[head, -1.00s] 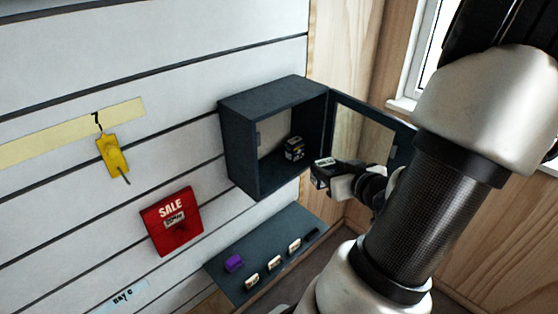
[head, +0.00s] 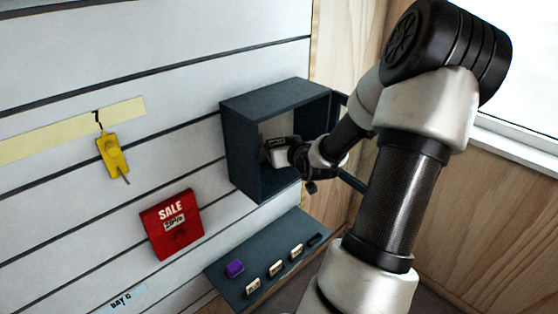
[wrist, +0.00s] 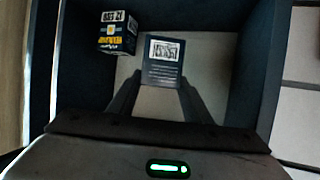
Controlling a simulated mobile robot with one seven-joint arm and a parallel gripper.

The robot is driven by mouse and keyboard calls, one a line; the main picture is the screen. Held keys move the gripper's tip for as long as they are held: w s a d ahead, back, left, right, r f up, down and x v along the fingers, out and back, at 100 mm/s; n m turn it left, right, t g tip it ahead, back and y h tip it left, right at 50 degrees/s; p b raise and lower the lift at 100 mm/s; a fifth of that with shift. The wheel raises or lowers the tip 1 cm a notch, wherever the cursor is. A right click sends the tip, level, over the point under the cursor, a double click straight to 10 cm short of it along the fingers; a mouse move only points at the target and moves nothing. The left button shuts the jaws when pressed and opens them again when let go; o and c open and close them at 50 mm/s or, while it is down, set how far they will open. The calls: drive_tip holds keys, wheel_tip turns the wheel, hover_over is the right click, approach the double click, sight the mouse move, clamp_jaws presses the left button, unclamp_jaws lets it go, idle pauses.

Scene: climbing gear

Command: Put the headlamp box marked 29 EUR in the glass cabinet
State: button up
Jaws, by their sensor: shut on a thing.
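My gripper (wrist: 160,82) is shut on a small dark box (wrist: 163,67) with a white printed label, whose print I cannot read. In the head view my gripper (head: 275,152) reaches into the open glass cabinet (head: 238,160), and the held box is mostly hidden there. In the wrist view the held box is inside the cabinet walls (wrist: 245,75). Whether it touches the cabinet floor I cannot tell. A second dark box (wrist: 111,42) with yellow and white print stands inside, to the left of the held box. My arm hides most of the cabinet door.
Below the cabinet is a dark shelf (head: 262,250) with a purple item (head: 235,268) and several small price tags. A red SALE sign (head: 171,225) and a yellow item (head: 112,155) hang on the slatted wall. A window is at the right.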

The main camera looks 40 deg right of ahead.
wheel_tip(320, 180, down, 4)
drive_tip(key=shift+w+f, duration=0.2)
drive_tip(key=shift+f, duration=0.2)
drive_tip(key=shift+f, duration=0.2)
drive_tip(key=o, duration=1.2)
drive_tip(key=shift+o, duration=0.2)
drive_tip(key=shift+r, duration=0.1)
